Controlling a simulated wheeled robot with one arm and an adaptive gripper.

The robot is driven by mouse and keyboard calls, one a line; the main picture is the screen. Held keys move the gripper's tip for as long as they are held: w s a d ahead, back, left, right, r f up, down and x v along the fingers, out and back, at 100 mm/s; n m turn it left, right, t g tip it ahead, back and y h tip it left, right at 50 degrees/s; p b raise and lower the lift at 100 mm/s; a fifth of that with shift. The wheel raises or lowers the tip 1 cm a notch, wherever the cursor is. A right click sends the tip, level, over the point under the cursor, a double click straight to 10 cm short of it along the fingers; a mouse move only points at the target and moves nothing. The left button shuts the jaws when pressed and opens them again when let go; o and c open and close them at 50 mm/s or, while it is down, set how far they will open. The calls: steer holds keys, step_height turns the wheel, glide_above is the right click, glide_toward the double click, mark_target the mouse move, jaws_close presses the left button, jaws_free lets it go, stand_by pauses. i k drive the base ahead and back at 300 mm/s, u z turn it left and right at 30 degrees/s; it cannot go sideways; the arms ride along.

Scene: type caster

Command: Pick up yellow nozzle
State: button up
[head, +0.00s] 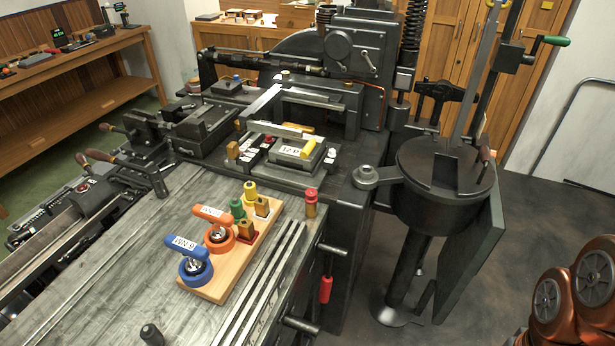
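A small yellow knobbed piece (250,191), which looks like the yellow nozzle, stands upright at the far end of a wooden board (213,292) on the machine's grey bed. A green piece of similar shape (237,208) stands just left of it. A brass-coloured block (262,207) stands close in front of it, to the right. Another yellow piece (308,149) lies tilted on the dark block labelled 12 D, farther back. My gripper is not in view; orange-brown links at the bottom right look like part of my arm.
A blue-ringed ladle (196,270) and an orange-ringed ladle (219,236) stand on the board, handles raised. A round black pot (441,200) rises at right.

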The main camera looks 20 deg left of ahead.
mark_target(250, 188)
steer(key=z, duration=0.25)
steer(key=i, duration=0.35)
steer(key=u, duration=3.25)
